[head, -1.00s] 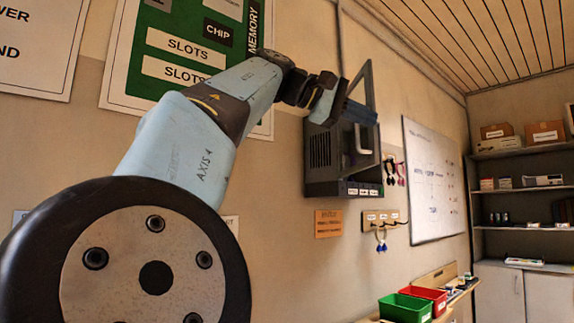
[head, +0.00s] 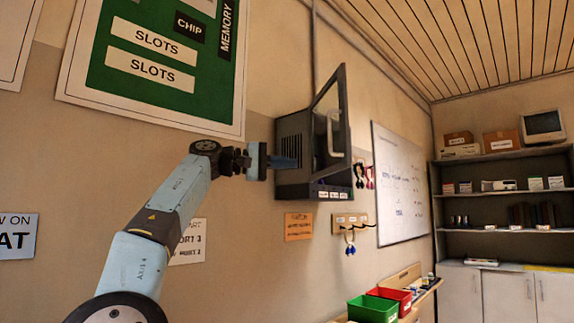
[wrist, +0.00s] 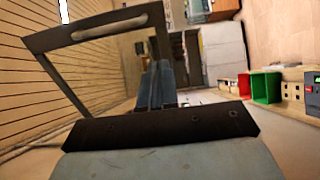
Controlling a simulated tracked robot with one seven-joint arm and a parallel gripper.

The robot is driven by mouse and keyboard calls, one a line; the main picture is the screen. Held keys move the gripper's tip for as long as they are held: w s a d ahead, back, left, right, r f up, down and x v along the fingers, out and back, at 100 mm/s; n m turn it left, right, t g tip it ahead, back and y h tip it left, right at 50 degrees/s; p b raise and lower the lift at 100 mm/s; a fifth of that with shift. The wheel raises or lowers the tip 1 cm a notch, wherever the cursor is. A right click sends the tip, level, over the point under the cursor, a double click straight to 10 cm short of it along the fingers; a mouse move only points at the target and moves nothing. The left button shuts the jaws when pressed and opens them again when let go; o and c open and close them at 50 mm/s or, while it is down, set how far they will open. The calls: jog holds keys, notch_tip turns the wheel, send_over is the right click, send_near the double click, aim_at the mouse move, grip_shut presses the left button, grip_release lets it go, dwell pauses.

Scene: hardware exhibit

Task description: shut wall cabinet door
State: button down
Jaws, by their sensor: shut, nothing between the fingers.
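The dark grey wall cabinet (head: 291,138) hangs on the beige wall, with a vented side. Its framed, see-through door (head: 345,110) stands open, jutting out from the body. A pale bar handle (head: 333,135) is on the door. In the wrist view the door frame (wrist: 55,40) and handle (wrist: 110,27) fill the upper left. My gripper (head: 288,162) is shut and empty, its blue fingers overlapping the cabinet's vented side in the head view. They also show in the wrist view (wrist: 157,85), right of the door frame. I cannot tell whether they touch the cabinet.
A hook rail (head: 350,222) and an orange sign (head: 298,226) are below the cabinet. A whiteboard (head: 401,185) is to its right. Green (head: 373,308) and red (head: 392,296) bins stand low down. Shelves (head: 500,195) line the far right.

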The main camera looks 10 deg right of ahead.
aim_at(338, 165)
jog(key=d, duration=1.1)
jog(key=shift+w, duration=0.1)
